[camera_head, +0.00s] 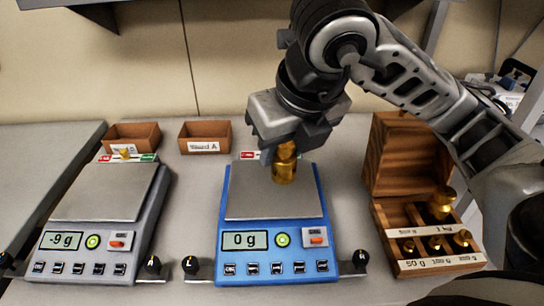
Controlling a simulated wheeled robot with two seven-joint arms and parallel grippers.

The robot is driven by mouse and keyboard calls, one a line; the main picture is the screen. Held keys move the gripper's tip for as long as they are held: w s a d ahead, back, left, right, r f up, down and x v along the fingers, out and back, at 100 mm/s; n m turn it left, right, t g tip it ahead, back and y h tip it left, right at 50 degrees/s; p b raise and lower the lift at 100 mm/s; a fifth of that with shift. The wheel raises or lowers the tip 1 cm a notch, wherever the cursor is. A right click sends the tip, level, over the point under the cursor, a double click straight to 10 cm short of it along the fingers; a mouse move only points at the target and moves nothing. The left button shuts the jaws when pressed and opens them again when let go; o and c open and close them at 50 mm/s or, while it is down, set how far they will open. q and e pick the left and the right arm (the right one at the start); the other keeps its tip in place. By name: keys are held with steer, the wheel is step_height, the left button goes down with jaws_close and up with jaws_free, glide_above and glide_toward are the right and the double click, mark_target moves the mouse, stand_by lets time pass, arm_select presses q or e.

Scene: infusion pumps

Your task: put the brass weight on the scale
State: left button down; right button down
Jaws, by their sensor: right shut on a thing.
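A brass weight (284,170) hangs upright below my right gripper (286,143), which is shut on its top. The gripper and weight are over the rear part of the steel pan of the blue scale (272,240). The scale's display reads 0 g; I cannot tell whether the weight's base touches the pan. More brass weights, such as a large one (440,205), stand in the open wooden box (390,180) on the right. The box's 500 g place looks empty. My left gripper is not in view.
A grey scale (105,205) on the left reads -9 g, its pan empty. Two small brown bins, the left one (132,136) and the labelled one (205,137), stand at the back. Black round knobs (360,258) flank the scales. Bare bench lies between the scales.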

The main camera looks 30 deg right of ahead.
steer(key=w+d+f, duration=0.1)
steer(key=w+f, duration=0.1)
steer(key=w+d+f, duration=0.1)
steer(key=w+f, duration=0.1)
steer(key=w, duration=0.1)
steer(key=w+d+f, duration=0.1)
steer(key=w+f, duration=0.1)
steer(key=shift+w+d+f, duration=0.1)
steer(key=shift+w+f, duration=0.1)
steer(key=shift+f, duration=0.05)
steer(key=x, duration=0.3)
steer(key=shift+s+d+f+p, duration=0.15)
steer(key=shift+f+p, duration=0.2)
steer(key=shift+p, duration=0.05)
steer(key=shift+f, duration=0.35)
steer(key=shift+f, duration=0.15)
steer(key=c, duration=1)
jaws_free()
steer(key=shift+o, duration=0.2)
